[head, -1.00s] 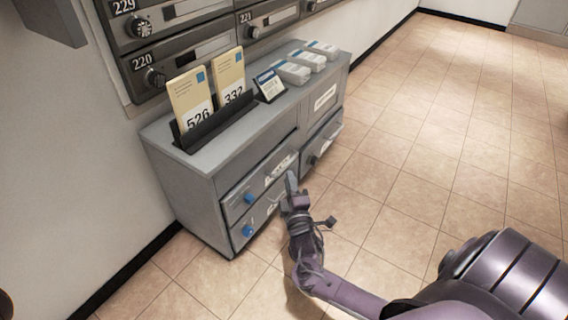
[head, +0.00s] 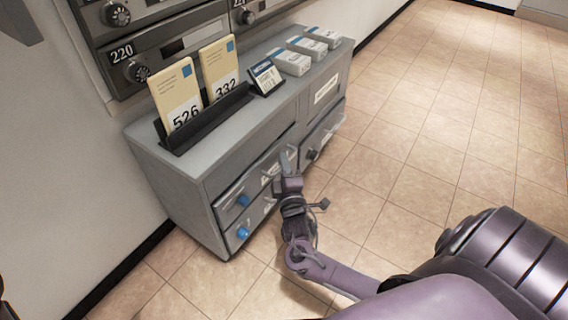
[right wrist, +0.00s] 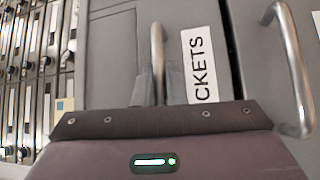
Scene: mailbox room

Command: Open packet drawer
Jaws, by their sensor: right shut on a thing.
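The right wrist view shows the handle running between the fingers (right wrist: 159,86). Whether the drawer stands slightly out is hard to tell. My left gripper is not in view.
The cabinet top (head: 213,150) holds a rack with cards 526 (head: 174,97) and 332 (head: 219,68), a small sign (head: 266,77) and several white boxes (head: 291,62). The tiled floor (head: 420,125) to the right is clear.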

